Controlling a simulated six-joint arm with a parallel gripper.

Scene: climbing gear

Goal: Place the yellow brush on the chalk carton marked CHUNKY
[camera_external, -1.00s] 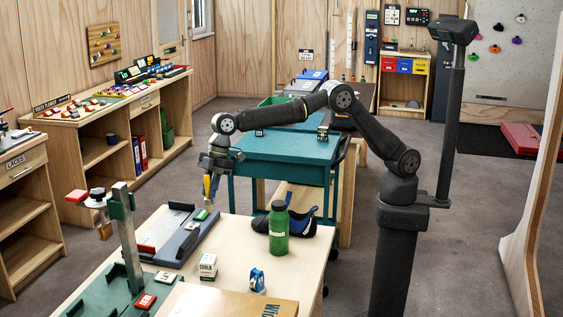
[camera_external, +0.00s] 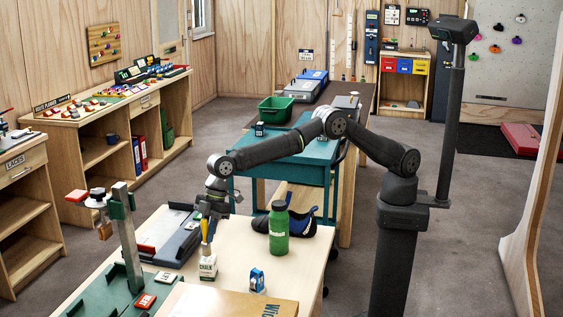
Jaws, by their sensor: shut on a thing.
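My gripper (camera_external: 208,224) is shut on the yellow brush (camera_external: 205,236), which hangs below the jaws. The brush is right over a white and green carton (camera_external: 208,267) labelled CHALK on the near table. The brush's lower end meets the carton's top in the picture; I cannot tell if they touch. A blue and white carton (camera_external: 257,281) stands to the right on the same table. Small dark blue-and-white (camera_external: 260,129) and dark (camera_external: 322,134) items stand on the teal table. The word CHUNKY is not readable on any carton.
A green bottle (camera_external: 279,228) and a blue-black shoe (camera_external: 310,222) stand right of my gripper. A grey tray (camera_external: 178,247) lies to the left, near a green stand with a metal post (camera_external: 131,250). A cardboard box (camera_external: 230,303) is at the table's front.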

